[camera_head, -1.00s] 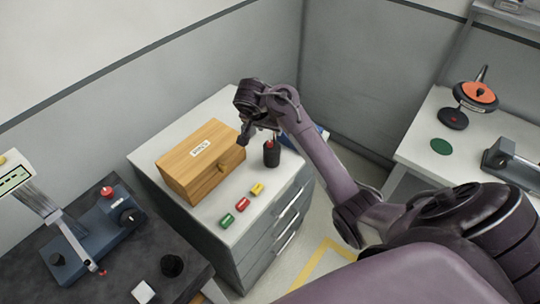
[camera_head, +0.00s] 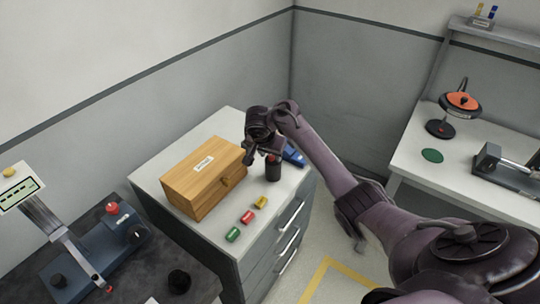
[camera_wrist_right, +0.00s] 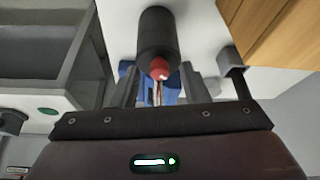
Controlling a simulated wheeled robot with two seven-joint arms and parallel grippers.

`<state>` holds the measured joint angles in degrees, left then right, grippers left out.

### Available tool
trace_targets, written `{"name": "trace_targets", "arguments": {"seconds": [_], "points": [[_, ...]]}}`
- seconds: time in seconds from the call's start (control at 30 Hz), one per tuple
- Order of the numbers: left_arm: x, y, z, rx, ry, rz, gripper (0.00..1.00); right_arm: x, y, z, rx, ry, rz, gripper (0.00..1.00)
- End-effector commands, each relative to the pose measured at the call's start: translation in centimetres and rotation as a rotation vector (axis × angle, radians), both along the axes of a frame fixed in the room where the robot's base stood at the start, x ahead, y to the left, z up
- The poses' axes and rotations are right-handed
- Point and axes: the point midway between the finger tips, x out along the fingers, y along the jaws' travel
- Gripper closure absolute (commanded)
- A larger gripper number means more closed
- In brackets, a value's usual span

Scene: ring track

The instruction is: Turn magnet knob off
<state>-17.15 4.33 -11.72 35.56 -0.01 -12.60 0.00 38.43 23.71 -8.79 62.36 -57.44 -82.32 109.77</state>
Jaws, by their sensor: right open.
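A blue device (camera_head: 75,268) sits on the dark bench at the left. It carries a black knob (camera_head: 136,238) at its right end, another black knob (camera_head: 60,281) at the front left, and a red knob (camera_head: 112,208) on top. Nothing labels which one is the magnet knob. My right gripper (camera_head: 262,158) is open above the white cabinet, far from the blue device. It is close to a black cylinder (camera_head: 273,172) with a red top. In the right wrist view the cylinder (camera_wrist_right: 158,38) shows just past my right gripper (camera_wrist_right: 160,82). My left gripper is not in view.
A wooden box (camera_head: 205,180) stands on the white cabinet (camera_head: 160,160). Green (camera_head: 232,235), red (camera_head: 248,217) and yellow (camera_head: 261,202) pieces lie in front. A blue item (camera_head: 294,155) is behind the cylinder. A second table (camera_head: 425,165) is at the right.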

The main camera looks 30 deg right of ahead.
Motion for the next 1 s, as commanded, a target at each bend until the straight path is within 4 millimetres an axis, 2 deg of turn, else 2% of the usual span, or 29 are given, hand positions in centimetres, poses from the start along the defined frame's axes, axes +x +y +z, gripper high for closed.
{"name": "trace_targets", "arguments": {"seconds": [0.1, 0.27, 0.57, 0.77, 1.0], "points": [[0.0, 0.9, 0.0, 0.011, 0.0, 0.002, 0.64, 0.0, -0.1, -0.1, 0.0, 0.0, -0.001, 0.59], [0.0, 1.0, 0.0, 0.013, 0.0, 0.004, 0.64, 0.0, -0.1, -0.1, 0.0, 0.0, -0.001, 0.6], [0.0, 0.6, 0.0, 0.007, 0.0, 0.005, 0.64, 0.0, -0.1, -0.1, 0.0, 0.0, 0.0, 0.99], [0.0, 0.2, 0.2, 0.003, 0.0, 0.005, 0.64, 0.0, -0.1, 0.0, 0.0, 0.0, 0.009, 1.0], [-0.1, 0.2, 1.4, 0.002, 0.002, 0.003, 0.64, -0.2, -0.2, 0.2, -0.001, 0.002, 0.092, 1.0]]}}
